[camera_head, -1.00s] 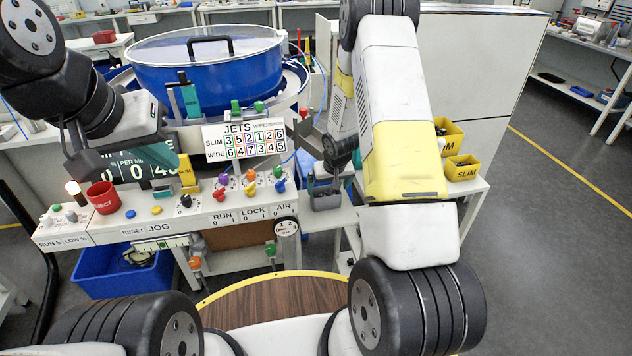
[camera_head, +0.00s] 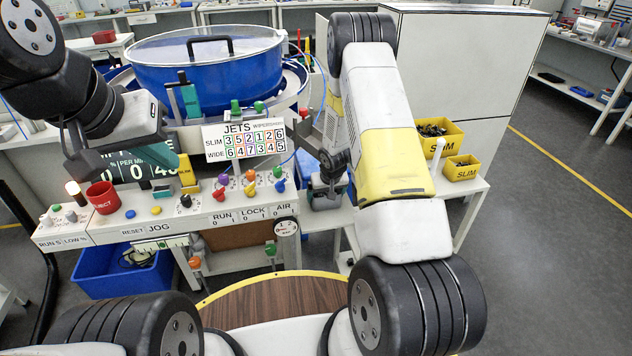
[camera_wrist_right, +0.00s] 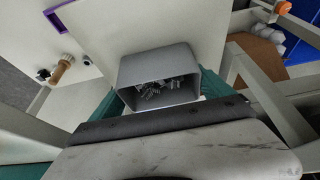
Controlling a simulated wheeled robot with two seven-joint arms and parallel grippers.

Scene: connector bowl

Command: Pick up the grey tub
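The grey tub (camera_wrist_right: 160,72) is open-topped and holds several small metal pieces, seen in the right wrist view. In the head view the tub (camera_head: 325,200) stands on the white side table, partly hidden by my right gripper. My right gripper (camera_head: 333,175) is low over it. In the wrist view its teal fingers show on both sides of the tub, spread apart; firm contact is not visible.
Two yellow SLIM bins (camera_head: 438,138) stand on the table right of my right arm. The machine panel (camera_head: 200,212) with knobs and a red cup (camera_head: 103,197) is to the left. A blue bowl (camera_head: 205,75) is behind. A blue crate (camera_head: 120,270) sits below.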

